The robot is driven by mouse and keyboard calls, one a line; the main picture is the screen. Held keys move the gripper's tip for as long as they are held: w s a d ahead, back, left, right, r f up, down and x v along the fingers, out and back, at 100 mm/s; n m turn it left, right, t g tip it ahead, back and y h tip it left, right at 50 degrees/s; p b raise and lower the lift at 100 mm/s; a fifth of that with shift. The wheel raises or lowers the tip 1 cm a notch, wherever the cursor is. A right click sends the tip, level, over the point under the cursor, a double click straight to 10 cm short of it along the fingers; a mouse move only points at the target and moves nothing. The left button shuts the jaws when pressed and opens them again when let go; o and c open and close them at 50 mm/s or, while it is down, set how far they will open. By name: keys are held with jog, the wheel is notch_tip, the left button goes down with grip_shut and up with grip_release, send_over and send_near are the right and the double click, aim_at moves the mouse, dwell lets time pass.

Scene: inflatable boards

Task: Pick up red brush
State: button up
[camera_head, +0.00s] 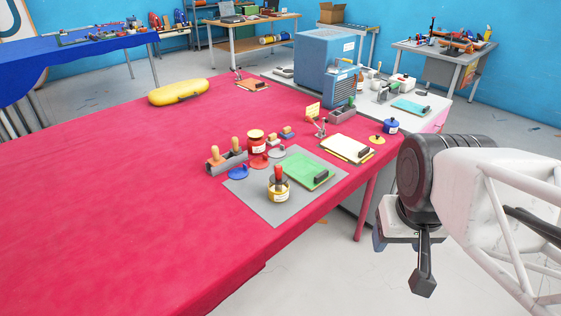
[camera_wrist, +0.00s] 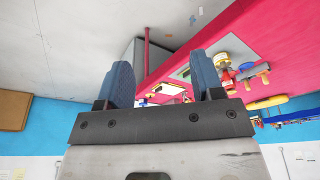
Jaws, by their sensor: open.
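A brush with a red handle (camera_head: 278,175) stands upright in a small yellow can (camera_head: 279,191) on a grey mat (camera_head: 258,206) near the table's right edge. Its lower end is hidden in the can. My gripper (camera_wrist: 162,75) is open, with two blue fingers apart and nothing between them. In the head view it is off the table's right side, well apart from the brush, and its fingers are mostly hidden.
A green tray (camera_head: 308,170) with a black roller lies beside the can. A yellow inflatable (camera_head: 179,92) lies farther back. The red table's (camera_head: 110,200) left part is clear.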

jog(key=n+g, duration=0.3)
jog(key=n, duration=1.5)
send_over(279, 166)
jog(key=f, duration=1.2)
jog(key=shift+s+d, duration=0.3)
jog(key=shift+s, duration=0.05)
jog(key=shift+w+a+f, duration=0.35)
jog(key=shift+w+f, duration=0.05)
jog(key=shift+f, duration=0.05)
jog(key=shift+f, duration=0.1)
jog(key=shift+f, duration=1.2)
